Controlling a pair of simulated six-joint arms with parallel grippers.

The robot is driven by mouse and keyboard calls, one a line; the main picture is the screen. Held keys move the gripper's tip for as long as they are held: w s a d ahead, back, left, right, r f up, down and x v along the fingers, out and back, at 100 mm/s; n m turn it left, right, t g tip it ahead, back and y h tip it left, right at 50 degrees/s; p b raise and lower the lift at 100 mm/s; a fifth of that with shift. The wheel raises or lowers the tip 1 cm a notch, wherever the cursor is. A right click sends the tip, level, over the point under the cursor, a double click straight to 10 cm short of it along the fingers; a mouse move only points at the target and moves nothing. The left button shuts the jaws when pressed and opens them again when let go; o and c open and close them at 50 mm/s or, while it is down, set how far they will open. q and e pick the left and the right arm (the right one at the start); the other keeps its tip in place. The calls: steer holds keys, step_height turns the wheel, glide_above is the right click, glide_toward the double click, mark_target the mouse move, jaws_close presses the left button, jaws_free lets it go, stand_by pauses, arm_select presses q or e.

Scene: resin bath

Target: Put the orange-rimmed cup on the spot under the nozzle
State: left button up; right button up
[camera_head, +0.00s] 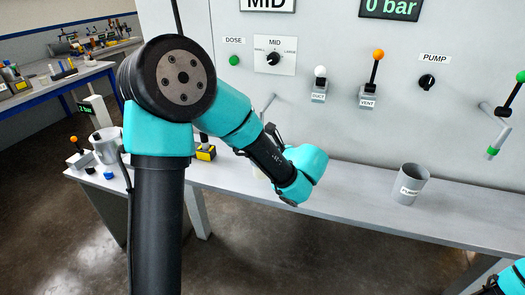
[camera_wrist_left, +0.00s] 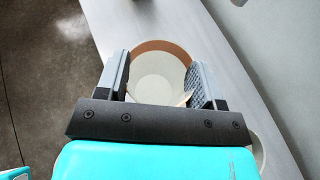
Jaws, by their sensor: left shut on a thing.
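The orange-rimmed cup (camera_wrist_left: 160,88) is cream inside and sits between the two fingers of my left gripper (camera_wrist_left: 162,82) in the left wrist view. The gripper is shut on it, and I look down into its open mouth. A small pale pointed shape shows at the cup's near right edge. In the head view my left gripper reaches over the bench by the panel, and my arm hides nearly all of the cup. A grey slanted rod (camera_head: 268,103) shows behind my left arm; I cannot tell whether it is the nozzle. The spot is not clearly visible.
A grey labelled cup (camera_head: 408,186) stands on the bench (camera_head: 345,187) to the right. The panel above carries a white-knobbed lever (camera_head: 320,80), an orange-knobbed lever (camera_head: 374,68) and a pump knob (camera_head: 427,81). A pale round thing (camera_wrist_left: 259,150) shows partly beside my gripper.

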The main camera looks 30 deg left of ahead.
arm_select(q)
steer(key=w+a, duration=0.5)
steer(key=w, duration=0.3)
steer(key=shift+w+f, duration=0.3)
steer(key=shift+f, duration=0.15)
steer(key=shift+a, duration=0.1)
steer(key=shift+w+a+f, duration=0.1)
steer(key=shift+w+f, duration=0.1)
steer(key=shift+f, duration=0.7)
steer(key=shift+w+a+f, duration=0.1)
steer(key=shift+w+f, duration=0.05)
steer(key=shift+f, duration=0.75)
steer(key=shift+f, duration=0.15)
steer(key=o, duration=1)
steer(key=shift+c, duration=0.2)
steer(key=shift+r, duration=0.2)
steer(key=v, duration=1.2)
